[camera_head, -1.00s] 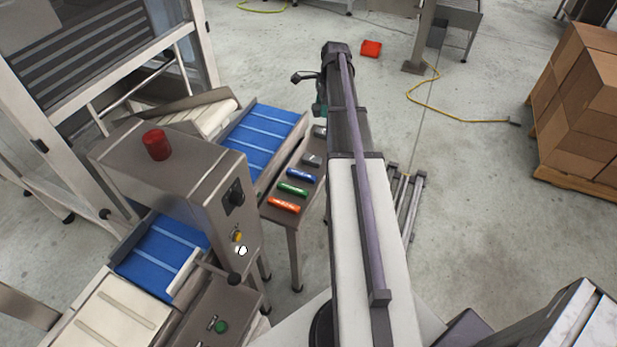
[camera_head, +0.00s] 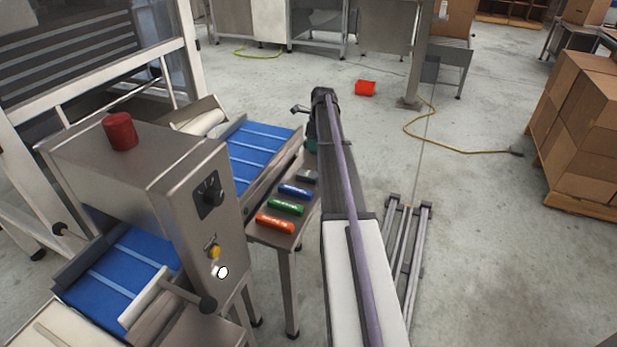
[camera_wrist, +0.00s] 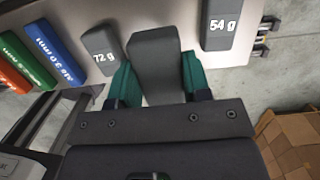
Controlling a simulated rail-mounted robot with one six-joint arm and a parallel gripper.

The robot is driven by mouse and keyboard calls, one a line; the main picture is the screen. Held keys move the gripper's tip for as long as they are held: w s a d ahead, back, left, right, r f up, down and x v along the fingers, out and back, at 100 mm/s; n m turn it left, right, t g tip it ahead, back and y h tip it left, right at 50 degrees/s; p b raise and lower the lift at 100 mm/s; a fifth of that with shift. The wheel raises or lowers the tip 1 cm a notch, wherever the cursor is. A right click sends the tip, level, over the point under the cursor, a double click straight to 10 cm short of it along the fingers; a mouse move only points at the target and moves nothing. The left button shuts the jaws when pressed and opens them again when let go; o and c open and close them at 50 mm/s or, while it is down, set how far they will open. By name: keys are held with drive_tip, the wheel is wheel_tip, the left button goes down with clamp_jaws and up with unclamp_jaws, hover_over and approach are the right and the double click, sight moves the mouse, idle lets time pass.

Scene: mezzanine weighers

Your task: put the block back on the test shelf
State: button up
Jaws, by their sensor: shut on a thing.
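My gripper (camera_wrist: 158,76) has teal fingers and is shut on a dark grey block (camera_wrist: 155,50) in the wrist view. The block's label, if any, does not show. The held block is over the test shelf (camera_wrist: 185,15), between a grey block marked 72 g (camera_wrist: 101,45) and one marked 54 g (camera_wrist: 222,24). Whether it touches the shelf I cannot tell. In the head view the shelf (camera_head: 304,210) stands beside the blue conveyor, with my gripper (camera_head: 310,146) at its far end, mostly hidden by my arm. One grey block (camera_head: 307,176) shows there.
Orange (camera_head: 274,223), green (camera_head: 285,207) and blue (camera_head: 296,190) wands lie on the shelf's near part. The steel weigher housing (camera_head: 150,180) and blue conveyor (camera_head: 258,152) stand to the left. Stacked cartons (camera_head: 590,130) are at the right. A red bin (camera_head: 365,88) is on the floor.

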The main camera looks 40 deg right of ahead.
sight(313, 165)
wheel_tip(313, 165, down, 8)
drive_tip(key=b, duration=0.6)
drive_tip(key=shift+r, duration=0.25)
drive_tip(key=shift+f, duration=0.25)
drive_tip(key=o, duration=1)
drive_tip(key=shift+r, duration=0.1)
drive_tip(key=r+p, duration=0.4)
drive_tip(key=s+r+p, duration=0.1)
drive_tip(key=r+p, duration=0.3)
drive_tip(key=d+r+p, duration=0.1)
drive_tip(key=r+p, duration=0.3)
drive_tip(key=shift+s+r+p, duration=0.25)
drive_tip(key=shift+s+p, duration=0.05)
drive_tip(key=shift+p, duration=0.05)
drive_tip(key=shift+f, duration=0.1)
drive_tip(key=shift+f, duration=0.1)
